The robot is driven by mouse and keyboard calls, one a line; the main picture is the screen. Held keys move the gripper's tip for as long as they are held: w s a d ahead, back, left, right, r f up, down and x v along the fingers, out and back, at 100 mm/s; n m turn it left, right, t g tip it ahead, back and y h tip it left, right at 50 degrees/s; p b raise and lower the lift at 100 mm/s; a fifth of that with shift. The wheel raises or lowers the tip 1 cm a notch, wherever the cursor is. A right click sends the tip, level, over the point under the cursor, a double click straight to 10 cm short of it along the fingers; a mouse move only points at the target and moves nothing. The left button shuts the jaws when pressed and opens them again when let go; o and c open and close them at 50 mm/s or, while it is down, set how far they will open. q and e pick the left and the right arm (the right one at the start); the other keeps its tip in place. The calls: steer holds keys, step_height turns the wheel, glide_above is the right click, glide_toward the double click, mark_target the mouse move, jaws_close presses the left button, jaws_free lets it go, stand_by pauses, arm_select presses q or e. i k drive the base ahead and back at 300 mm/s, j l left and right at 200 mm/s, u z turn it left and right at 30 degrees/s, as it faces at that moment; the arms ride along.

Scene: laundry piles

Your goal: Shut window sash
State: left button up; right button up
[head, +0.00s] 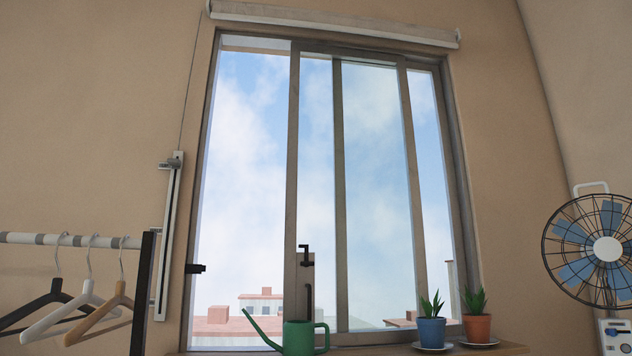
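The window sash (292,190) is a sliding panel in a grey-brown window frame (465,215). It stands away from the left jamb, with a wide gap (240,180) showing sky at its left. The sash overlaps the right part of the window. A black handle (306,256) sits low on the sash's left upright, on a plate with a dark slot. A small black piece (195,268) sticks out at the left jamb at about the handle's height. Neither of my grippers shows in the head view.
On the sill (500,348) stand a green watering can (299,338), in front of the sash's lower part, and blue (431,332) and terracotta (477,328) plant pots. A clothes rack (75,240) with hangers is left, a fan (600,250) right. A metal rail (168,240) is on the wall.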

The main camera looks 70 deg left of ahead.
mark_target(299, 282)
steer(key=u, duration=1.75)
